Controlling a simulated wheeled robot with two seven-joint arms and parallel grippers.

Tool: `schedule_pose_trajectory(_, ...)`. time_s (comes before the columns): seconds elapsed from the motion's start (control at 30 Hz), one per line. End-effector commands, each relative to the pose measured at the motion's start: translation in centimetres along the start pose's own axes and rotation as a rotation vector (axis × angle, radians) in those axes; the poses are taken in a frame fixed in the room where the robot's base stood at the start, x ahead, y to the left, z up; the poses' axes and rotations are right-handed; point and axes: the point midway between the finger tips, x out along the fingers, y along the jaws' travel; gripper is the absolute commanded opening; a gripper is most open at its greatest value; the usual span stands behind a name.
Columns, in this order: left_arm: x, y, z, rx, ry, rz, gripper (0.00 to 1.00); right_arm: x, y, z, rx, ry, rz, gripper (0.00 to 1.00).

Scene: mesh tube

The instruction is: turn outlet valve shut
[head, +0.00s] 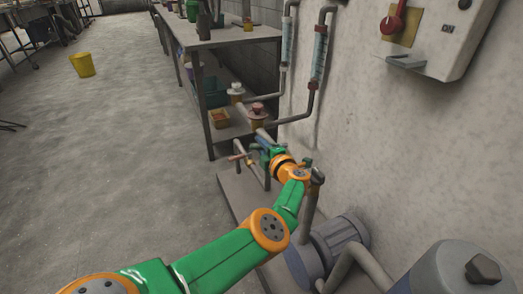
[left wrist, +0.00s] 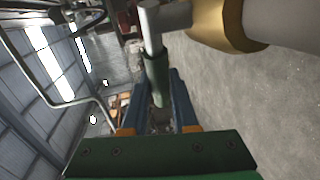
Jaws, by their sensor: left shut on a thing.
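The outlet valve appears in the left wrist view as a yellow-brass body (left wrist: 222,22) on a thick pale pipe. A grey bar handle (left wrist: 151,40) with a dark sleeve runs from it down between my fingers. My left gripper (left wrist: 157,100) has its blue fingers on both sides of this handle and is shut on it. In the head view the left gripper (head: 262,149) is low by the wall pipes, and its own wrist partly hides the valve. A small reddish handle end (head: 238,157) shows just left of it. My right gripper is not in view.
Two other yellow-bodied valves, one with a white top (head: 236,93) and one with a reddish top (head: 257,112), stand behind the gripper. A pump motor (head: 335,245) sits at lower right.

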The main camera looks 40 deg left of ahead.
Motion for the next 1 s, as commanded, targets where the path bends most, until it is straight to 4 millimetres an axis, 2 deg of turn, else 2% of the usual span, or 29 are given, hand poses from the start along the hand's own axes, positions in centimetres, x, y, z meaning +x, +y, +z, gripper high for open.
schedule_pose_trajectory(0.23, -0.1, 0.1, -0.1, -0.005, 0.029, 0.002, 0.00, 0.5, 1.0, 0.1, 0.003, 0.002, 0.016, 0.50)
schedule_pose_trajectory(0.57, -0.1, 0.2, -0.2, -0.006, 0.032, 0.003, 0.00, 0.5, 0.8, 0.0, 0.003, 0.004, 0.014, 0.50)
schedule_pose_trajectory(0.6, -0.1, 0.2, -0.2, -0.006, 0.031, 0.003, 0.35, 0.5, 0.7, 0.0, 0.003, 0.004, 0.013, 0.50)
schedule_pose_trajectory(0.63, -0.1, 0.2, -0.2, -0.006, 0.031, 0.003, 0.40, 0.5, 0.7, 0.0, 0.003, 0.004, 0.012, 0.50)
schedule_pose_trajectory(0.9, -0.1, 0.2, -0.2, -0.006, 0.029, 0.001, 0.40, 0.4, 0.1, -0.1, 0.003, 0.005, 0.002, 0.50)
schedule_pose_trajectory(1.0, -0.2, 0.9, -0.3, -0.005, 0.029, 0.001, 0.40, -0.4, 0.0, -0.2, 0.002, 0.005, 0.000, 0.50)
